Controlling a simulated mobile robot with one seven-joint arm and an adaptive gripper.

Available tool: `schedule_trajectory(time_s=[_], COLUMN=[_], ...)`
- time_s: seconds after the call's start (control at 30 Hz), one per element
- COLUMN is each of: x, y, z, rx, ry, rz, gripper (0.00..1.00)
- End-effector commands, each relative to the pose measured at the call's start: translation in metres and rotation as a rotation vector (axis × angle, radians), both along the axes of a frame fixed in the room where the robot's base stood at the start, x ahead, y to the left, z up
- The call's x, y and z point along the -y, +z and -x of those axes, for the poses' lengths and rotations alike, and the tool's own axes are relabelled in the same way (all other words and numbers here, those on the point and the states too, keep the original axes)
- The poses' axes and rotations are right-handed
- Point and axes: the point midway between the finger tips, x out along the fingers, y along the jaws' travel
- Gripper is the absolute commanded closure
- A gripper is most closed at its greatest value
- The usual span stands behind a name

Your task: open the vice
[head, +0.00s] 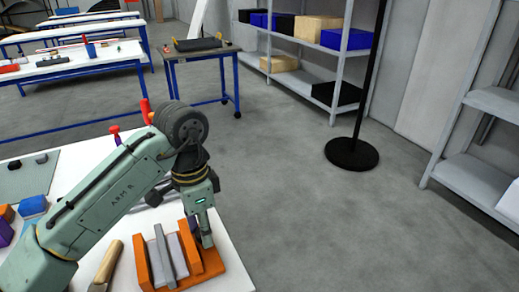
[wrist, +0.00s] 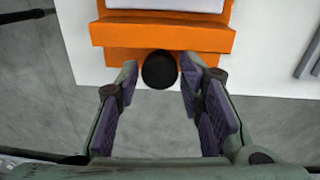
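The orange vice (head: 207,263) stands near the front right edge of the white table, with grey plates or blocks between its orange ends. In the wrist view its orange end (wrist: 165,35) fills the top, and a round black knob (wrist: 159,70) sticks out from it. My gripper (head: 206,240) points down at the right side of the vice. In the wrist view my gripper (wrist: 160,82) is open, with one finger on each side of the knob. A gap shows beside the knob, at least on the left. In the head view the knob is mostly hidden by my gripper.
The white table (head: 237,284) ends just beyond the vice, with bare floor past it. A wooden-handled tool (head: 108,262) lies left of the vice, and blue and orange blocks (head: 33,206) lie further left. A black stand base (head: 351,154) and shelves (head: 300,85) stand farther off.

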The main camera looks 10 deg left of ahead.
Motion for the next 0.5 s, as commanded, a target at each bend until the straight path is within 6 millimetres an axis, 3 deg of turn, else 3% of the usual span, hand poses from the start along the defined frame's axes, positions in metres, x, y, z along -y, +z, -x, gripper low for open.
schedule_trajectory(time_s=[0.17,0.5], x=[-0.0011,0.0007], y=[-0.0038,-0.0082], z=[-0.0002,-0.0001], rx=[0.001,0.0], ry=[-0.093,-0.52], rz=[-0.005,-0.004], gripper=[0.64,0.64])
